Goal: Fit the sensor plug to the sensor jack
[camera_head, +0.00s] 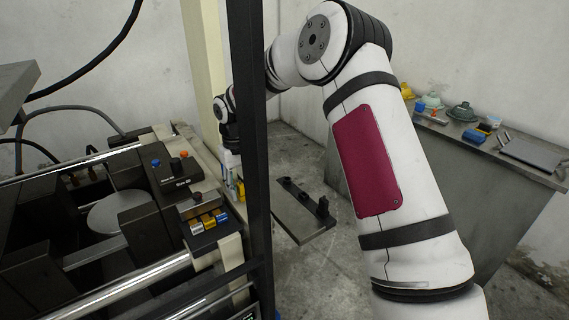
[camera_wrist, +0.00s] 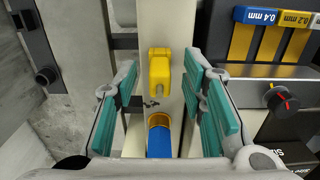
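In the wrist view, my gripper (camera_wrist: 161,108) is open, with teal pads on both sides. A yellow connector block (camera_wrist: 159,68) with a short metal pin sits on a pale beam, beyond the fingertips. Below it, a blue cylinder with a yellow, open-looking end (camera_wrist: 160,143) lies between the fingers, with a gap to the pads on each side. The two pieces are apart and roughly in line. They look like the sensor jack and plug, but I cannot tell for certain which is which. In the head view, a yellow piece (camera_head: 240,190) shows beside the black post, near my gripper (camera_head: 230,168).
The press (camera_head: 120,215) fills the left, with a control box (camera_head: 175,172) and blue and yellow thickness tabs (camera_head: 208,222). A black upright post (camera_head: 252,150) partly blocks the head view. A dark knob (camera_wrist: 283,99) is right of my gripper. A side table (camera_head: 455,130) stands right.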

